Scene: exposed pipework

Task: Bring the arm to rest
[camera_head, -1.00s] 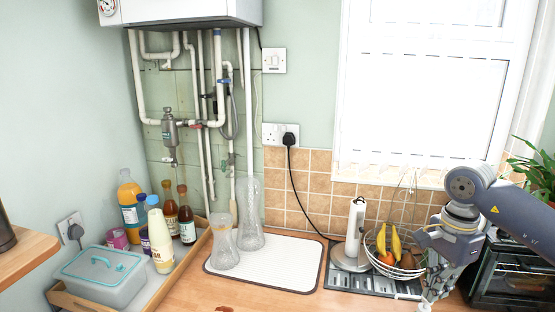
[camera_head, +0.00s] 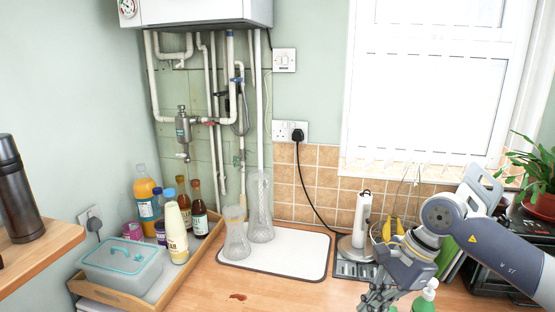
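My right arm (camera_head: 485,235) comes in from the right, over the right part of the worktop. Its gripper (camera_head: 376,297) points down at the bottom edge, in front of the fruit basket. I see nothing clearly held in it, but its fingers are small and partly cut off, so its opening is unclear. My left gripper is not in view.
A white mat (camera_head: 300,255) carries two glass vases (camera_head: 261,215). A wooden tray (camera_head: 200,252) holds bottles and a lidded box (camera_head: 120,263). A paper-towel holder (camera_head: 362,215), a fruit basket with bananas (camera_head: 398,229) and a green pump bottle (camera_head: 425,298) are close to my arm.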

